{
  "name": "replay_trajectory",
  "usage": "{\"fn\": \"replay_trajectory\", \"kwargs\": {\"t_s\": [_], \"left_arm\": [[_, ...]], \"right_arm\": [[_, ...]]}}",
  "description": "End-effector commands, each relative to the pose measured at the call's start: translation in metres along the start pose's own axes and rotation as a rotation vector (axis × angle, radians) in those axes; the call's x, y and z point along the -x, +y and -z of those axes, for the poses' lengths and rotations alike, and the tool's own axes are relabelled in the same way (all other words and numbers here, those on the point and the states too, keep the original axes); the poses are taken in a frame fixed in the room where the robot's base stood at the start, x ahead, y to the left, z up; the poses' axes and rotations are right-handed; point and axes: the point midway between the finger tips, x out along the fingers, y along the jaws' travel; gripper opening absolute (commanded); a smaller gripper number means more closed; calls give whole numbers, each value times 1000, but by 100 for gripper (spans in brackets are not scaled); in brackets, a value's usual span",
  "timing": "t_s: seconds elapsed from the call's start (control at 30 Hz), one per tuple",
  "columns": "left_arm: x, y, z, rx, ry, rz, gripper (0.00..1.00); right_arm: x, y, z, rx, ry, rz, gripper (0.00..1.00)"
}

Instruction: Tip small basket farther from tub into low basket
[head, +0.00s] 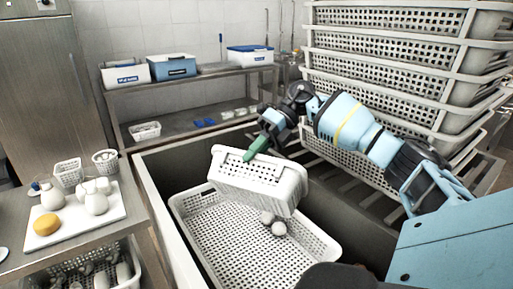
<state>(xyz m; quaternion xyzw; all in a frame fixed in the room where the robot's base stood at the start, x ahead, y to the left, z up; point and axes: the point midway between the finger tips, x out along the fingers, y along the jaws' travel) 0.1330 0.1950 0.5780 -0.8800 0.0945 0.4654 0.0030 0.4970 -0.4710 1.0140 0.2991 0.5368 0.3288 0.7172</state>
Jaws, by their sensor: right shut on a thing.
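My right gripper (255,149), with green fingers, is shut on the rim of a white perforated small basket (262,182). The basket hangs tilted above the white perforated low basket (245,248), partly covering its far right part. Two pale round things (278,229) show just below the held basket's lower edge, at the low basket's right side; I cannot tell whether they rest or fall. The inside of the held basket is hidden. The low basket lies within a grey-walled tub (158,205). My left gripper is not in view.
A tall stack of white perforated baskets (395,50) stands at the right behind my right arm. On the left table, a white board (75,220) holds white vessels and a yellow round thing, with two small baskets (68,172) nearby. A back shelf (200,78) holds bins.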

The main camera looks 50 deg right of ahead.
Motion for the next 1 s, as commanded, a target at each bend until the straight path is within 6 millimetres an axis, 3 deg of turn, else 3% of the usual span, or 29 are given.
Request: {"fn": "replay_trajectory", "kwargs": {"t_s": [0.03, 0.33, 0.7, 1.0], "left_arm": [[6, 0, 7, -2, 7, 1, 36], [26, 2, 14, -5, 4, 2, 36], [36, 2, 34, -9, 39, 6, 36], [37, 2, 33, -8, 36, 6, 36]], "right_arm": [[4, 8, -1, 30, 0, 57, 0], [7, 11, -2, 175, -1, 396, 0], [8, 14, -4, 323, -1, 748, 0], [10, 14, -4, 407, 2, 958, 0]]}}
